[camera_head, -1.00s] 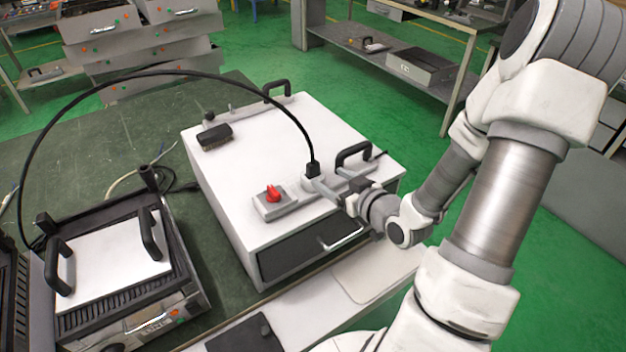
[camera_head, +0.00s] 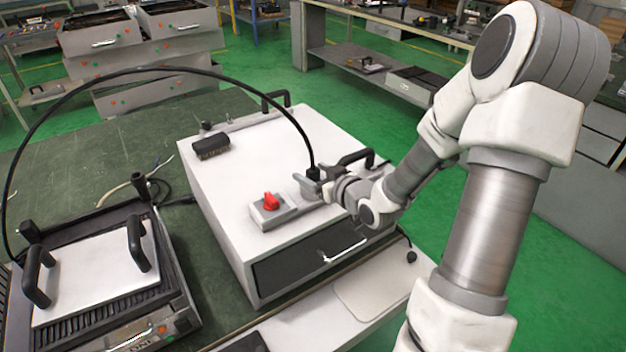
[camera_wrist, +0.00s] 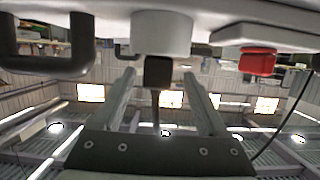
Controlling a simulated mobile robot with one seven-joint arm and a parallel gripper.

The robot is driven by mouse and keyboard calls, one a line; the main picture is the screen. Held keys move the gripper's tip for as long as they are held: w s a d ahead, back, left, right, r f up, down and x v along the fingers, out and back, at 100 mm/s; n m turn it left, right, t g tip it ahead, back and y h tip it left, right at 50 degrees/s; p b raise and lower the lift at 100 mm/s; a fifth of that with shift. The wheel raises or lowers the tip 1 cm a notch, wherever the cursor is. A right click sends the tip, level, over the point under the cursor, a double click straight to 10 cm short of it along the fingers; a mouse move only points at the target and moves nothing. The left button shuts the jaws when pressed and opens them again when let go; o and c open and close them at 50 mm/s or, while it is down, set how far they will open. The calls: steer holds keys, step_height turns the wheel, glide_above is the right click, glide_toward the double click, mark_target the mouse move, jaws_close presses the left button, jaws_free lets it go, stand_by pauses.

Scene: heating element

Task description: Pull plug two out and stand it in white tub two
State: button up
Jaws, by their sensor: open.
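A black plug (camera_head: 313,173) with a long black cable stands upright on the white-topped box, beside the red switch. In the wrist view the plug (camera_wrist: 157,73) shows as a dark block against a short white round piece (camera_wrist: 161,34); I cannot tell whether this is a socket or a tub. My gripper (camera_head: 309,185) is open at the plug, low over the box top. In the wrist view its two fingers (camera_wrist: 158,77) lie on either side of the plug with gaps visible. I cannot make out plug numbers or a certain white tub two.
The red switch (camera_head: 271,202) is left of my gripper, and a black handle (camera_head: 356,158) is close behind it. The cable (camera_head: 160,70) arches left over a contact grill (camera_head: 95,285). The box top's middle is clear.

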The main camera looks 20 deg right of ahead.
steer(key=shift+x, duration=2)
steer(key=shift+d, duration=0.15)
jaws_close()
